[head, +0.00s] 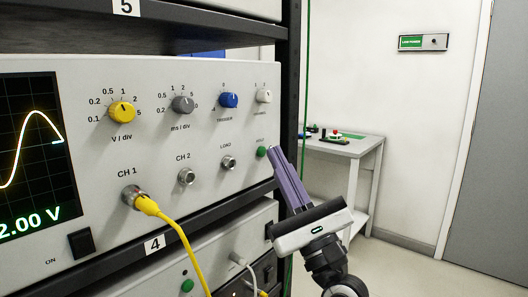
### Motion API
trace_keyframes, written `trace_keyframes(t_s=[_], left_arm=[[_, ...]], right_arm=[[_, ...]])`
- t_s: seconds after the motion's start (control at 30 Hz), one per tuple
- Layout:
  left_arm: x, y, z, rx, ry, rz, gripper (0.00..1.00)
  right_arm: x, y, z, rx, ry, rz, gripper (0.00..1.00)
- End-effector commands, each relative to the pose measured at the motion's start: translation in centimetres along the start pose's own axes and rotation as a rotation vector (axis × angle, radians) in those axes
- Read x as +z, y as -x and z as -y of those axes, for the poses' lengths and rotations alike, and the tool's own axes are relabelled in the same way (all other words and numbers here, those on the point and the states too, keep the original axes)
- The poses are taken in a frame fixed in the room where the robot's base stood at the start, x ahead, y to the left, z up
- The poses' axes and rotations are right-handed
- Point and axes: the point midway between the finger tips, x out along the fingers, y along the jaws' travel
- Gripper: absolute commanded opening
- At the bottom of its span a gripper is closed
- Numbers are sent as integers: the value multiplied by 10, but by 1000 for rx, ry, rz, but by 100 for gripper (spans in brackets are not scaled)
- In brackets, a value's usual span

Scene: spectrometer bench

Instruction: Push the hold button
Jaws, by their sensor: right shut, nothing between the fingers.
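The hold button (261,152) is a small green round button under the label HOLD, at the right end of the oscilloscope's front panel (75,155). My right gripper (273,151) comes up from the lower right with its purple fingers closed together. The fingertips appear just to the right of the button. I cannot tell whether they touch it or how far in front of the panel they are. Nothing is held in the fingers. My left gripper is not in view.
A yellow cable (180,235) hangs from the CH 1 socket. The knobs, including the blue trigger knob (228,100), sit above the button. A black rack post (290,90) stands right of the panel. A side table (340,147) with small items stands behind.

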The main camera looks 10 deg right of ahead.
Motion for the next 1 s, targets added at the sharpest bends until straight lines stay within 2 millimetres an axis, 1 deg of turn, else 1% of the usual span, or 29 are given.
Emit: trace_keyframes(t_s=[0.27,0.37,0.8,1.0], left_arm=[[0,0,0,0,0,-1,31],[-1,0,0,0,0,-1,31],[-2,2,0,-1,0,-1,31],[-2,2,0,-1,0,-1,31]], right_arm=[[1,1,1,-1,0,0,0],[4,4,4,-1,0,1,0],[25,35,26,-1,0,0,0],[31,42,31,0,0,0,0]])
